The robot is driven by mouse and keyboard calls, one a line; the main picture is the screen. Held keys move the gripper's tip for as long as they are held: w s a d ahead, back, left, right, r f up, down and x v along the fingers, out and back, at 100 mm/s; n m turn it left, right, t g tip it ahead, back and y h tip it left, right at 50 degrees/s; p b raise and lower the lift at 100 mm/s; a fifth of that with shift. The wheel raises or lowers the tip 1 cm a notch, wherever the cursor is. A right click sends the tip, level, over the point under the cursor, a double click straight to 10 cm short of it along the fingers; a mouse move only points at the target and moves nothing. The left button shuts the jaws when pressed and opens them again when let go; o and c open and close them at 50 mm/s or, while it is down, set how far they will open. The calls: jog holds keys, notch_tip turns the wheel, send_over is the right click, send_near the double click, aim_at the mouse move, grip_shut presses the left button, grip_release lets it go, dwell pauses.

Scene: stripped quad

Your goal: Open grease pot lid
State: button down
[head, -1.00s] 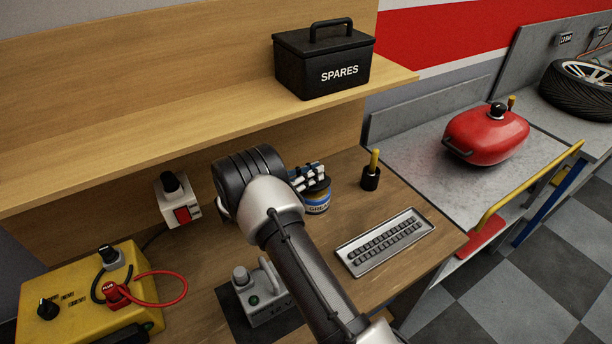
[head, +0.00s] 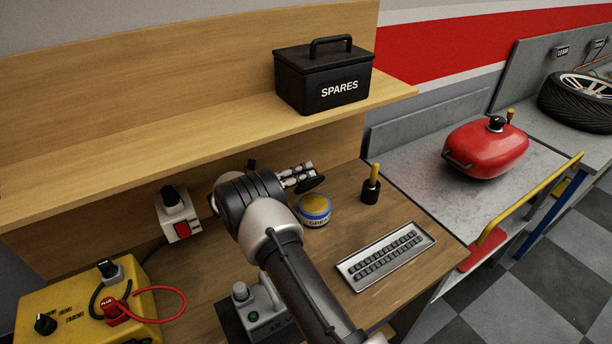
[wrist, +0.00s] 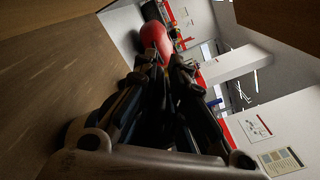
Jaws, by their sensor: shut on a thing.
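The grease pot (head: 314,217) stands on the wooden bench, a small pale tin with a blue band. Its top is uncovered and yellow grease shows inside. My gripper (head: 304,178) is above and slightly left of the pot, apart from it. It is shut on the dark round lid (head: 313,185), which is held tilted in the air. In the wrist view my gripper (wrist: 165,62) shows its fingers close together; the lid cannot be made out clearly there.
A dark cup with a yellow-handled brush (head: 371,190) stands right of the pot. A grey tray of small parts (head: 388,282) lies in front. The shelf (head: 180,125) with the black SPARES box (head: 322,80) overhangs behind. Bare bench lies between pot and tray.

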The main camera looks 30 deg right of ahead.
jog(key=shift+w+f+n, duration=0.15)
jog(key=shift+f+n, duration=0.05)
jog(key=shift+n, duration=0.1)
jog(key=c, duration=1.7)
grip_release()
jog(key=shift+f, duration=0.1)
jog(key=shift+o, duration=0.2)
